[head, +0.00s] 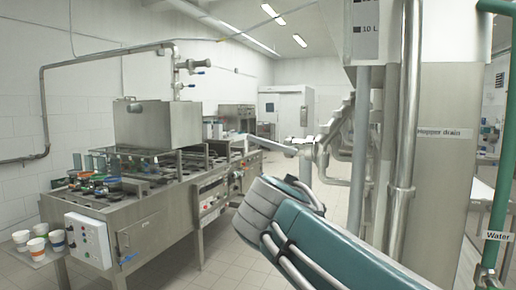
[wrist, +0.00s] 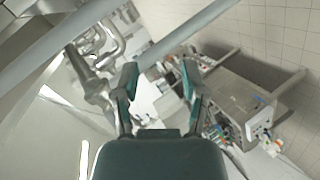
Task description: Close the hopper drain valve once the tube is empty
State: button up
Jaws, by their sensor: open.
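The hopper drain valve (head: 308,150) is on metal pipework in the head view, left of the column labelled "Hopper drain" (head: 445,133). Its flat lever (head: 265,144) points left, roughly level. A grey vertical tube (head: 362,120) stands right of the valve, below a "10 L" mark (head: 370,29); I cannot tell whether it holds liquid. My teal and grey arm reaches up below the valve; its fingers are not clear there. In the wrist view my gripper (wrist: 160,84) is open with nothing between its fingers. Metal pipework (wrist: 98,88) shows just left of the fingers.
A steel bench (head: 150,200) with a box-shaped tank (head: 157,122) stands at left. Several cups (head: 38,246) stand at its near end. A thick steel pipe (head: 405,110) and a green "Water" pipe (head: 498,180) stand at right. Open floor (head: 232,262) lies between bench and arm.

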aim_at(262, 144)
jog(key=w+a+r+n+t, duration=0.3)
jog(key=w+a+r+t, duration=0.15)
jog(key=a+r, duration=0.8)
jog(key=shift+t+h, duration=0.35)
jog(key=shift+h, duration=0.05)
jog(key=x, duration=0.6)
jog(key=f+x, duration=0.1)
jog(key=x, duration=0.1)
jog(key=shift+w, duration=0.45)
jog(key=shift+w+d, duration=0.2)
jog(key=shift+w, duration=0.4)
jog(key=shift+w+d+r, duration=0.1)
jog(key=shift+d, duration=0.1)
grip_shut()
